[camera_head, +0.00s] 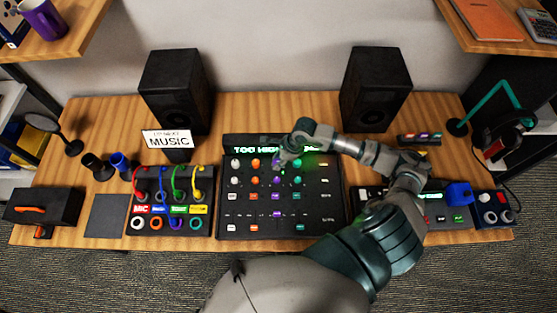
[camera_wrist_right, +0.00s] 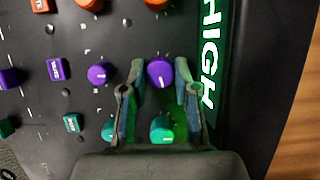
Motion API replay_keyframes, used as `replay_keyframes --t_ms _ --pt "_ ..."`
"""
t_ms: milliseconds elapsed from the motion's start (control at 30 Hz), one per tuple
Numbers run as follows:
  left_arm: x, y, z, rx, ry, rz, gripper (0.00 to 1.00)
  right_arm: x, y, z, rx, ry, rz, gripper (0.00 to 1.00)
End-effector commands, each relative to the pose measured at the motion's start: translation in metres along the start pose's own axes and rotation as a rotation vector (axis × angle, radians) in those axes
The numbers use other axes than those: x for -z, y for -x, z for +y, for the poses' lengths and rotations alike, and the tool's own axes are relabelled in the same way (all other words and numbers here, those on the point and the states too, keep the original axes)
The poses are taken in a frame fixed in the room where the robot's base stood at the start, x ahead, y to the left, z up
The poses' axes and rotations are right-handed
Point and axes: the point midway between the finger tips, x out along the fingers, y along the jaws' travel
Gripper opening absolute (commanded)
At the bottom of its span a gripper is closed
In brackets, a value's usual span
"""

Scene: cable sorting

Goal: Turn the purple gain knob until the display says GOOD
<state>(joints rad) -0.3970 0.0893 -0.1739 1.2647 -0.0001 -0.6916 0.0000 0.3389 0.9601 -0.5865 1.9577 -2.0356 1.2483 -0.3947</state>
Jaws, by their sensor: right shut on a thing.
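The mixer (camera_head: 235,190) stands mid-table, and its display (camera_head: 256,150) reads TOO HIGH. The wrist view shows HIGH on the same display (camera_wrist_right: 210,50) in green light. My right gripper (camera_head: 284,162) reaches down onto the mixer's top rows from the right. In the right wrist view, the purple knob (camera_wrist_right: 160,72) nearest the display sits between the fingertips of my right gripper (camera_wrist_right: 153,80), which is shut on it. A white mark shows on that knob. A green knob (camera_wrist_right: 162,130) lies under the gripper, between the fingers. My left gripper is not in view.
Another purple knob (camera_wrist_right: 100,74) lies just left of the fingers, with an orange knob (camera_wrist_right: 90,4) above. Two black speakers (camera_head: 174,90) stand behind the mixer. A cable box (camera_head: 150,190) is to its left. My right arm hides part of the gear at right.

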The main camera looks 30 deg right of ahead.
Motion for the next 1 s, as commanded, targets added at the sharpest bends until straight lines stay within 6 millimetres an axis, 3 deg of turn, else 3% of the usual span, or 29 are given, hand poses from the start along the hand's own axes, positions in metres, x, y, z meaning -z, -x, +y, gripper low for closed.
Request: replay_keyframes --t_ms 567,600,633,1000 --pt "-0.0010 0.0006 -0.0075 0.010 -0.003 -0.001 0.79 -0.0047 0.0051 -0.0048 0.015 0.002 -0.014 0.00" --pt "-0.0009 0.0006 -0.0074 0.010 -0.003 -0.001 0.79 -0.0048 0.0051 -0.0048 0.015 0.002 -0.014 0.32" --pt "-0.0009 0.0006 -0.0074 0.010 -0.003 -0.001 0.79 -0.0047 0.0051 -0.0048 0.015 0.003 -0.014 0.40" --pt "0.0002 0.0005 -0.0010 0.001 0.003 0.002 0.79 -0.0011 0.0026 -0.0026 0.006 0.000 -0.006 0.40"
